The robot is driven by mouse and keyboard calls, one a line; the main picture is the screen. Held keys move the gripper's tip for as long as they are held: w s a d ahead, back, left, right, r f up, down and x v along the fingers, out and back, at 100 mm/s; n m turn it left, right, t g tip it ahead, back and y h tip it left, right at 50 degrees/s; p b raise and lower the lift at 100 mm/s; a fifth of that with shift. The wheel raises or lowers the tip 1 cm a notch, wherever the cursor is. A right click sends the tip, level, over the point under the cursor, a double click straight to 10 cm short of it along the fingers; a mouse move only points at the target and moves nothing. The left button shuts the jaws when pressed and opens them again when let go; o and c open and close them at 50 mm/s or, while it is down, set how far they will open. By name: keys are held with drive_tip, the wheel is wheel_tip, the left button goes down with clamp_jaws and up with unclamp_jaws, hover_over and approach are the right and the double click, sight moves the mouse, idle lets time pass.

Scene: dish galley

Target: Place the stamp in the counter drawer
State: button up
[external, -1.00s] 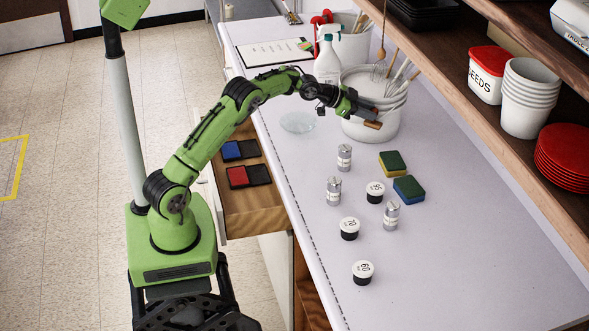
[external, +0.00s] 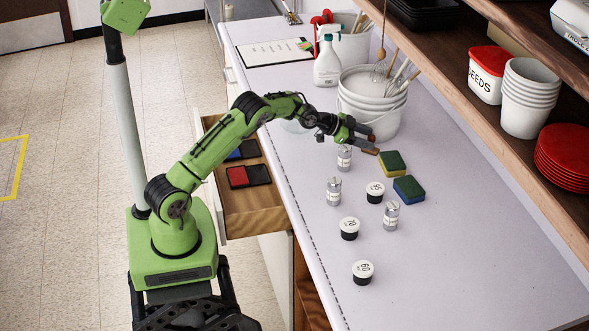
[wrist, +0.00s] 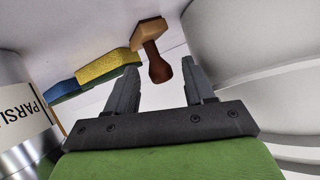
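The stamp (external: 370,151) has a wooden base and a dark brown handle. It appears to stand upright on the counter, handle up, beside the green-and-yellow sponge. The wrist view shows the stamp (wrist: 150,32) with its handle between my fingertips and gaps on both sides. My gripper (external: 367,133) is open around the handle; it also shows in the wrist view (wrist: 160,72). The counter drawer (external: 262,214) is pulled out at the counter's left side, with red and blue ink pads inside. My arm hides part of the drawer.
A white utensil bucket (external: 371,118) stands just behind my gripper. Spice tins (external: 334,191), lidded jars (external: 350,229) and two sponges (external: 392,164) stand nearby, one tin close to my gripper. A shelf (external: 520,170) overhangs the right side. The counter's front right is clear.

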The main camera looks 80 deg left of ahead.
drive_tip(key=v, duration=1.2)
drive_tip(key=s+d+r+g, duration=0.1)
drive_tip(key=s+d+r, duration=0.3)
drive_tip(key=d+r, duration=0.3)
drive_tip(key=s+d+r+n+g, duration=0.1)
drive_tip(key=s+d+g, duration=0.1)
drive_tip(key=s+d, duration=0.5)
drive_tip(key=s+d+r+n+g, duration=0.1)
drive_tip(key=s+d, duration=0.5)
drive_tip(key=s, duration=0.6)
drive_tip(key=shift+d+r+g, duration=0.35)
drive_tip(key=shift+g, duration=0.15)
drive_tip(key=s+f, duration=0.1)
drive_tip(key=s, duration=0.3)
drive_tip(key=s+f+n+g+y, duration=0.1)
drive_tip(key=s, duration=0.4)
drive_tip(key=s+f+n, duration=0.1)
drive_tip(key=s, duration=0.3)
drive_tip(key=shift+s+d+f+g+y, duration=0.2)
drive_tip(key=shift+s+d+g+y, duration=0.1)
drive_tip(key=shift+g+y, duration=0.1)
drive_tip(key=shift+c, duration=1.1)
drive_tip(key=shift+w, duration=0.1)
drive_tip(key=shift+c, duration=0.2)
